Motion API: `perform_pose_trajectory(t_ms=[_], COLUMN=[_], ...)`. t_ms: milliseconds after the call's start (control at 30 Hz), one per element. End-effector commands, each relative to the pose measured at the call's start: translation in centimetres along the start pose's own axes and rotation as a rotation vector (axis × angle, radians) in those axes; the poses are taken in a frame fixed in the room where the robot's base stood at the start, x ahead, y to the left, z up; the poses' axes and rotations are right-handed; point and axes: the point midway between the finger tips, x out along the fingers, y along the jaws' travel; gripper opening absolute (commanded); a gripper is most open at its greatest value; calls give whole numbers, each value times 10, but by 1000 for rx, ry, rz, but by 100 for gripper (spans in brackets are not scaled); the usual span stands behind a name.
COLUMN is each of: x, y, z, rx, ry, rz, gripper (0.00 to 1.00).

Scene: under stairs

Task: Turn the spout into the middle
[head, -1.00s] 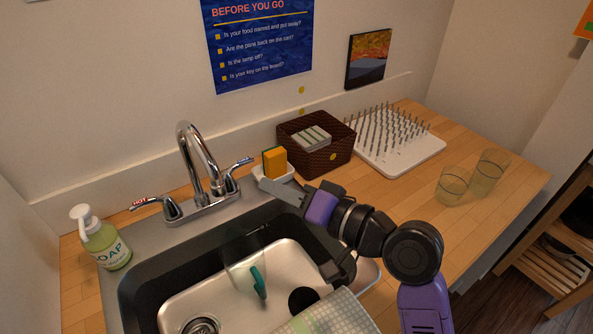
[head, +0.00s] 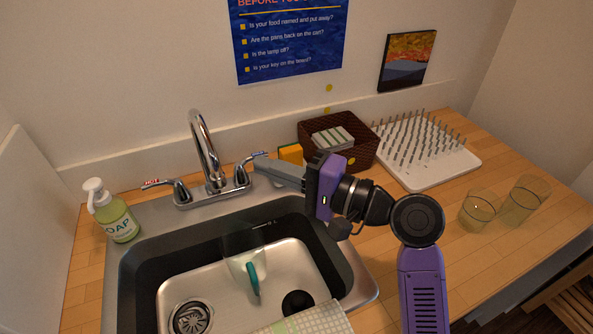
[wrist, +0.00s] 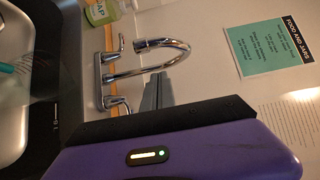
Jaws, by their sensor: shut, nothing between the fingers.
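The chrome tap (head: 207,152) stands at the sink's back edge, and its tall arched spout (head: 196,125) rises between the hot handle (head: 177,191) and the cold handle (head: 245,168). In the wrist view the spout (wrist: 178,47) curves over, its tip on the soap bottle's side of its foot. My gripper (head: 258,166) is shut and empty, its fingers pointing left by the cold handle. In the wrist view my gripper's fingers (wrist: 158,82) appear just below the spout; I cannot tell whether they touch the tap.
The dark-rimmed sink (head: 135,262) holds a clear item and a teal-handled thing (head: 252,278). A soap bottle (head: 120,220) stands left. A yellow sponge (head: 290,153), brown basket (head: 362,150), white drying rack (head: 430,177) and two glasses (head: 478,212) occupy the counter's right side.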

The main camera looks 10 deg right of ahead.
Motion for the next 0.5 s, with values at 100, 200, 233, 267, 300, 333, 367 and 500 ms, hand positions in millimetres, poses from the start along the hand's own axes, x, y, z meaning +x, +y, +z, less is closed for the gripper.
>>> perform_pose_trajectory(t_ms=[100,200,233,267,300,333,367,500], x=[17,26,28,30,32,33,34,35], y=[-2,-2,-1,-1,-1,0,0,0], z=[10,19,21,23,25,26,27,28], rx=[0,0,0,0,-1,-1,-1,-1], ry=[-2,-2,-1,-2,-1,0,0,1], rz=[1,0,0,1,1,1,0,0], gripper=[0,0,0,0,0,0,0,0])
